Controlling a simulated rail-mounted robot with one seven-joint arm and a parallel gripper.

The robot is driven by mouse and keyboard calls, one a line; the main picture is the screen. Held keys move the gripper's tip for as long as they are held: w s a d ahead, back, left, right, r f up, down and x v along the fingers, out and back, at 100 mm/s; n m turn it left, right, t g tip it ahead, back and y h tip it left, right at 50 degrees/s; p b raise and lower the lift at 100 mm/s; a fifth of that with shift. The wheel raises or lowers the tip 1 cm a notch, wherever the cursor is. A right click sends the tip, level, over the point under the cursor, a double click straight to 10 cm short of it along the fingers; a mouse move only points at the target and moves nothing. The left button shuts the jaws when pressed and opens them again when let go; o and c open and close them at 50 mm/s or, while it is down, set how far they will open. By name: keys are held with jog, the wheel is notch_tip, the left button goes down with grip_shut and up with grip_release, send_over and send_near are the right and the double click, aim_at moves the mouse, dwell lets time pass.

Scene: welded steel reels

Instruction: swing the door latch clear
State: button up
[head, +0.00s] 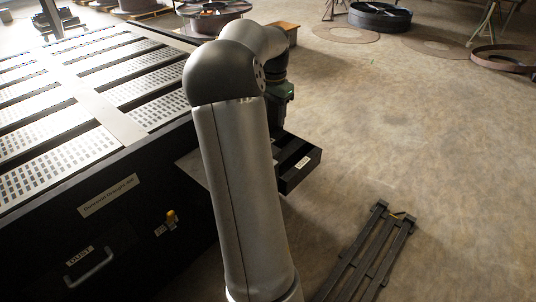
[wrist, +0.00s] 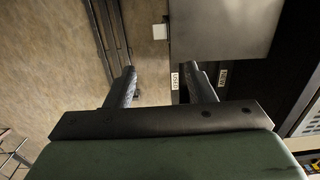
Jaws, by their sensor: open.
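The dust door (head: 95,262) is on the dark front of the bench, with a "DUST" label and a grey bar handle (head: 90,268). A small yellow latch (head: 171,217) sticks out of the bench front to the upper right of that handle, beside a small label. Its exact angle is too small to tell. My gripper (wrist: 163,82) is open and empty in the wrist view, its two fingers well apart. In the head view it is up beyond my arm, far from the latch, and its fingers cannot be made out. I cannot make out the latch in the wrist view.
The bench top has perforated panels (head: 45,155). A grey plate (wrist: 220,30) and a dark open box (head: 300,165) jut from the bench side. A dark slatted frame (head: 365,250) lies on the floor at the right. Reels (head: 380,17) stand far back; floor between is clear.

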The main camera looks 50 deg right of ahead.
notch_tip(320, 180, down, 17)
jog(key=shift+f, duration=0.1)
dwell(0.4)
grip_shut()
